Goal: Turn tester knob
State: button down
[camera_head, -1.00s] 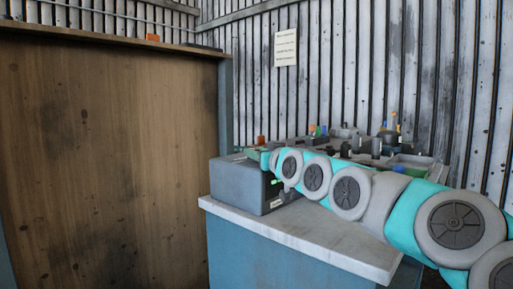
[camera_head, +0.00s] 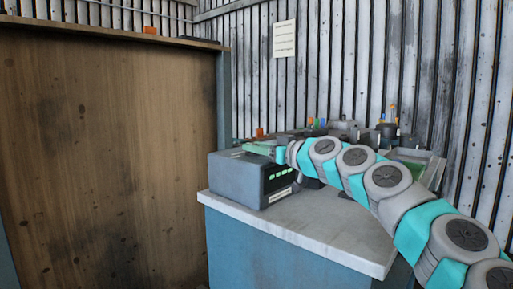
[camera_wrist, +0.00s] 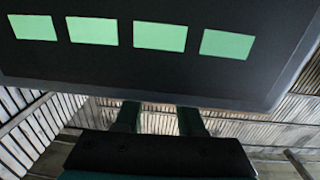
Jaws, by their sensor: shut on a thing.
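The tester (camera_head: 236,181) is a grey box with a dark front panel and several lit green windows, standing at the left end of the bench. The panel (camera_wrist: 150,75) fills the top of the wrist view, with the green windows in a row. My gripper (camera_head: 278,154) is at the upper right of the tester in the head view. In the wrist view its two dark green fingers (camera_wrist: 159,110) reach to the panel's edge, with a gap between them. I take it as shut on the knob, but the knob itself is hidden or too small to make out.
The pale bench top (camera_head: 300,225) is clear in front of my arm. Several parts and a green-lined tray (camera_head: 415,163) stand at the back right. A brown wooden panel (camera_head: 110,160) rises at the left, and a slatted wall (camera_head: 340,70) closes the back.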

jog(key=shift+w+d+r+n+g+y, duration=0.1)
jog(key=shift+d+r+n+g+y, duration=0.05)
jog(key=shift+n+g+y, duration=1.1)
dwell(0.4)
jog(key=c, duration=0.5)
grip_release()
jog(key=shift+h, duration=0.25)
jog(key=shift+d, duration=0.45)
jog(key=shift+b+v, duration=1.15)
jog(key=shift+v, duration=2.3)
